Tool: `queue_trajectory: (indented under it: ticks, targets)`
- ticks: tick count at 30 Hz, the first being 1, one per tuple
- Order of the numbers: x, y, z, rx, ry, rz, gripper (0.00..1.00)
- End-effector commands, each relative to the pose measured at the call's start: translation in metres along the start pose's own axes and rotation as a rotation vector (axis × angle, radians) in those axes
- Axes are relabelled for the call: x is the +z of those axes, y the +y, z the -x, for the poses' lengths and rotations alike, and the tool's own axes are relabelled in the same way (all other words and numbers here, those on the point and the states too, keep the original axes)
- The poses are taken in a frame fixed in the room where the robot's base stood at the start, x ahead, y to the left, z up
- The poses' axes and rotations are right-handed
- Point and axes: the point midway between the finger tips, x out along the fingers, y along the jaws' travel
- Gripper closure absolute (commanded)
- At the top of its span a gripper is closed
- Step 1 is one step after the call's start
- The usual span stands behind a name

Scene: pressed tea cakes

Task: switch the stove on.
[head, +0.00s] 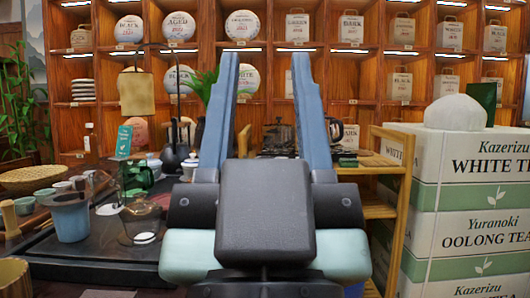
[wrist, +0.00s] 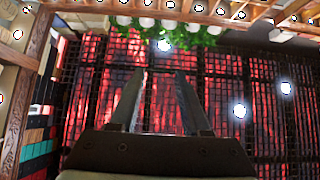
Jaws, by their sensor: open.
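My gripper (head: 264,60) points upward, close to the head camera, with its two blue fingers wide apart and nothing between them. Its fingers also show, apart and empty, in the wrist view (wrist: 160,76). Between the fingers in the head view, farther back, a dark kettle (head: 279,133) stands on what looks like a low dark stove (head: 278,152). My gripper's body and right finger hide part of that area. I cannot make out a knob or switch, or whether the stove is on. My gripper is well apart from it.
A dark tea table (head: 85,250) with cups and a glass pitcher (head: 139,215) is at left. White tea boxes (head: 457,236) are stacked at right, beside a wooden shelf stand (head: 395,208). Tall shelves of tea cakes line the back. The wrist view shows a lattice ceiling (wrist: 230,95).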

Motion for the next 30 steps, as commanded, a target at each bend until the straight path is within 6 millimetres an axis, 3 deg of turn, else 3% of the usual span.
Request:
queue_trajectory:
  ticks: [1,7,30]
  targets:
    - [0.0000,0.0000,0.0000,0.000,0.000,0.000,0.64]
    - [0.0001,0.0000,0.0000,0.000,0.000,0.000,1.00]
    - [0.0002,0.0000,0.0001,0.000,0.000,0.000,1.00]
